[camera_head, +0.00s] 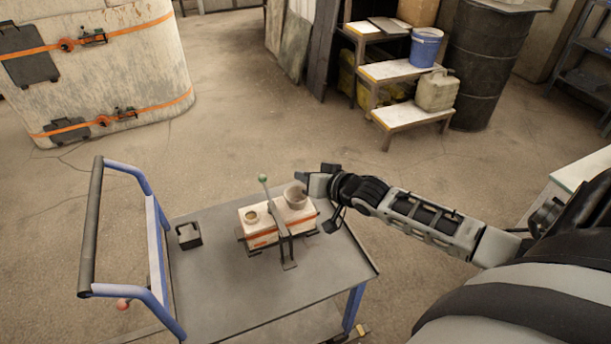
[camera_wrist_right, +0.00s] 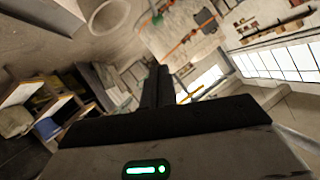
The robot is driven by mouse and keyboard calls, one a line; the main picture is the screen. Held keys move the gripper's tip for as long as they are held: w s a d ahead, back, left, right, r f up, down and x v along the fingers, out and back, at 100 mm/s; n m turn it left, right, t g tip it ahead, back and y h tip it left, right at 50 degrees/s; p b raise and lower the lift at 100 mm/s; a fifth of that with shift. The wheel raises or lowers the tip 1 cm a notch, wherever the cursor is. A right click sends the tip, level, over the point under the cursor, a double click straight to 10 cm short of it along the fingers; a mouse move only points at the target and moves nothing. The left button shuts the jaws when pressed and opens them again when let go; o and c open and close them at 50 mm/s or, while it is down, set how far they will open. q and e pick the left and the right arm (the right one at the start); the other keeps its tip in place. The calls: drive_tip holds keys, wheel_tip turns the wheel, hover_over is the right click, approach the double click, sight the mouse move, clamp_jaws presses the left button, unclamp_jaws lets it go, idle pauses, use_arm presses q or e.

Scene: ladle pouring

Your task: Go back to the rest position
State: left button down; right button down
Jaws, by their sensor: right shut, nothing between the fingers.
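My right gripper (camera_head: 322,193) reaches in from the right over the cart, close beside the grey cup (camera_head: 296,197). In the right wrist view my fingers (camera_wrist_right: 158,84) are together with nothing between them. The cup sits on top of the right part of a pale block (camera_head: 258,235) with orange bands. The block's left part has a round opening on top. Whether my gripper touches the cup cannot be told. My left gripper is not in view.
The grey cart top (camera_head: 210,295) carries a small black open box (camera_head: 188,236) at the left. A blue-framed handle (camera_head: 92,220) rises at its left edge. Steps (camera_head: 400,116) with a blue bucket (camera_head: 426,48) and a dark barrel (camera_head: 489,62) stand behind. Open floor lies between.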

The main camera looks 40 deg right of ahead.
idle(0.4)
drive_tip(key=s+a+f+n+g, duration=0.1)
drive_tip(key=s+a+f+n, duration=0.2)
drive_tip(key=s+a, duration=0.6)
drive_tip(key=s+a+f+n+g, duration=0.2)
drive_tip(key=s+a+f+n, duration=0.1)
drive_tip(key=s+a+f, duration=0.4)
drive_tip(key=s+a, duration=0.3)
drive_tip(key=s, duration=0.2)
drive_tip(key=shift+s+f+n+y, duration=0.15)
drive_tip(key=shift+s+n+y, duration=0.1)
drive_tip(key=shift+n+y, duration=0.15)
